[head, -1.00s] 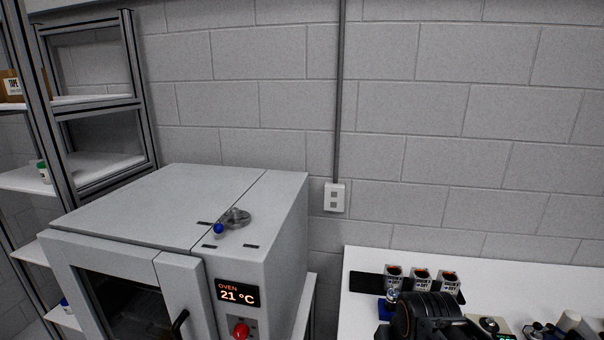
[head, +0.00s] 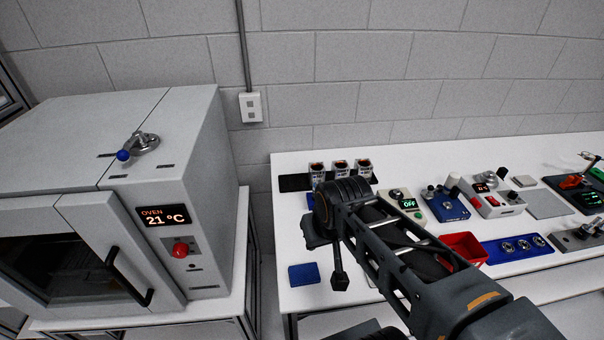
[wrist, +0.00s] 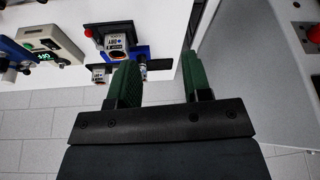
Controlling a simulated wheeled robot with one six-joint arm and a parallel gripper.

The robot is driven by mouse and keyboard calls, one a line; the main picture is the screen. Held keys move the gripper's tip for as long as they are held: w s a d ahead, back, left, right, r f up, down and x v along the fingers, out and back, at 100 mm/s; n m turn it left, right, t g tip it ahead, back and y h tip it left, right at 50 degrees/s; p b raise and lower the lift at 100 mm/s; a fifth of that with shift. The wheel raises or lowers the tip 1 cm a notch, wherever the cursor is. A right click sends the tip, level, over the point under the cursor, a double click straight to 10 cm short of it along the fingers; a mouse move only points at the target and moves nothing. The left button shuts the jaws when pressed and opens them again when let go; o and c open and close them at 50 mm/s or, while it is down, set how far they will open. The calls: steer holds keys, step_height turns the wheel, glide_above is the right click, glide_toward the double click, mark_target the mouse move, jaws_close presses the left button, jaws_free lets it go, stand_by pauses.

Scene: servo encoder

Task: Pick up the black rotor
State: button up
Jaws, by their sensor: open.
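I cannot make out a black rotor for certain in either view. In the head view, small parts on the bench are too small to tell apart, and my arm covers part of the bench. In the wrist view, my gripper (wrist: 161,75) has its two green fingers spread apart, with no part held between them. Behind the left finger, a blue fixture (wrist: 139,52) with a small pale part shows, partly hidden.
The white bench (head: 290,253) carries three labelled cups (head: 340,170), a blue block (head: 304,274), a red bin (head: 464,248), a blue tray with silver rings (head: 515,249) and several instruments. A grey oven (head: 190,140) reading 21 °C stands at left, with a gap before the bench.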

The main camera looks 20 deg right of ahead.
steer(key=w+d+f+m+g+b, duration=0.1)
steer(key=w+d+f, duration=0.1)
steer(key=w, duration=0.5)
steer(key=w+d+f+m+g+b, duration=0.1)
steer(key=w+d, duration=0.1)
steer(key=w, duration=0.5)
steer(key=m+h+b, duration=0.1)
steer(key=m+b, duration=0.1)
steer(key=m, duration=0.6)
glide_toward(318, 179)
steer(key=shift+g, duration=0.5)
steer(key=f, duration=0.1)
steer(key=w+f, duration=0.1)
steer(key=f, duration=0.3)
steer(key=shift+w+d+p, duration=0.2)
steer(key=shift+d+p, duration=0.15)
steer(key=shift+d, duration=0.05)
steer(key=shift+w+d+f+p, duration=0.15)
steer(key=shift+f+p, duration=0.25)
steer(key=shift+f, duration=0.95)
steer(key=shift+w+f+p, duration=0.15)
steer(key=shift+f+p, duration=0.25)
steer(key=shift+f, duration=0.9)
steer(key=shift+c, duration=0.3)
jaws_close()
